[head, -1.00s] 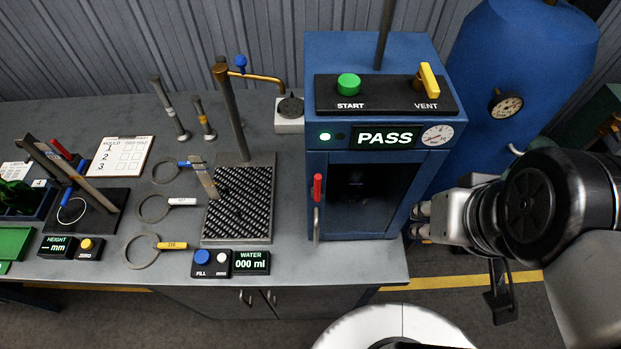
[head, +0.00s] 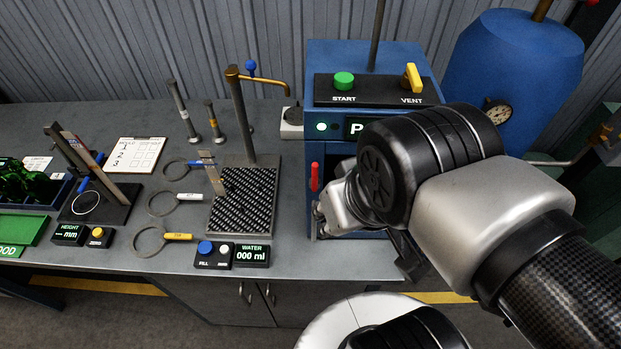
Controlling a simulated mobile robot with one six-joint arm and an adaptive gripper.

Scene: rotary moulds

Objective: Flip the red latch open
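The red latch (head: 315,176) is a small upright red handle at the left front edge of the blue test cabinet (head: 325,66), below the green START button. My gripper (head: 318,222) is in front of the cabinet, just below and beside the latch, with its fingers pointing left. I cannot tell whether it touches the latch or its metal stem. My wrist and forearm hide most of the cabinet's front, the door and part of the display. The finger gap is too small and too covered to judge.
A black drain grate (head: 243,205) and a WATER display (head: 252,254) with a blue FILL button stand left of the cabinet. Several ring tools lie further left. A blue tank (head: 515,75) with a gauge stands behind right. The floor in front of the bench is open.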

